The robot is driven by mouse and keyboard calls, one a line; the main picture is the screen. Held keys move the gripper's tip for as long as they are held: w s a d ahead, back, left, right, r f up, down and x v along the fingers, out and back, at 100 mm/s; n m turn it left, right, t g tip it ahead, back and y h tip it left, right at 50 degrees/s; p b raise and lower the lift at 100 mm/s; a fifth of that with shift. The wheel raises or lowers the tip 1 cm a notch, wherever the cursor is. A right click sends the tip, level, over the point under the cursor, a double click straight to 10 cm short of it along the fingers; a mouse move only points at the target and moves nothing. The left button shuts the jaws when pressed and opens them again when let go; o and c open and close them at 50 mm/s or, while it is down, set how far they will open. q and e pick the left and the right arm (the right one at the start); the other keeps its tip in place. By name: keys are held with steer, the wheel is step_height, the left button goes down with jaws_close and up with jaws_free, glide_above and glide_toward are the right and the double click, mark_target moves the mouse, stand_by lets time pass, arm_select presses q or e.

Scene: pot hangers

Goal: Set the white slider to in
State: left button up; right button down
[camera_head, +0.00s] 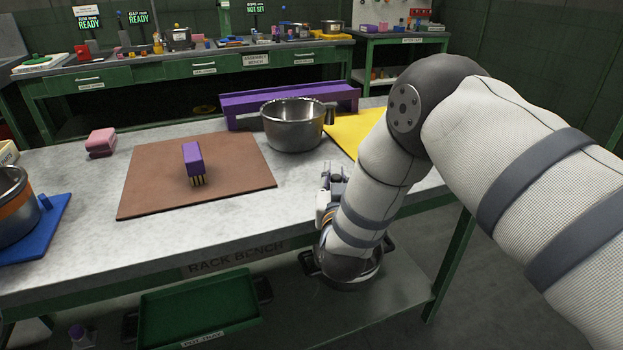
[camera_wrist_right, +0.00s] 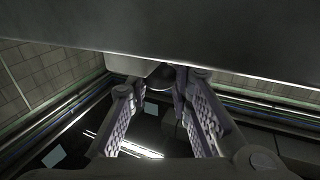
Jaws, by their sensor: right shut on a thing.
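My right gripper (camera_head: 330,198) is low at the front edge of the rack bench, partly hidden by my own arm. In the right wrist view its fingers (camera_wrist_right: 163,85) reach up under a broad grey surface and are shut on a dark rounded knob (camera_wrist_right: 160,74). A pale block (camera_wrist_right: 125,65) lies just behind the knob, against the grey surface. It may be the white slider, but I cannot tell for sure, nor which setting it has. In the head view the slider cannot be made out. My left gripper is not in view.
On the rack bench (camera_head: 90,222) are a purple brush (camera_head: 193,160) on a brown mat (camera_head: 140,195), a steel pot (camera_head: 290,128) and a purple rack (camera_head: 240,104). A green tray (camera_head: 200,308) sits on the shelf below. The bench front edge is close to my right arm.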

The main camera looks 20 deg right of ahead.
steer(key=shift+d, duration=1.2)
steer(key=c, duration=1.5)
jaws_free()
steer(key=shift+d+f, duration=0.1)
steer(key=shift+d, duration=0.05)
steer(key=shift+o, duration=0.2)
steer(key=shift+s, duration=0.15)
steer(key=v, duration=1.1)
steer(key=shift+s, duration=0.35)
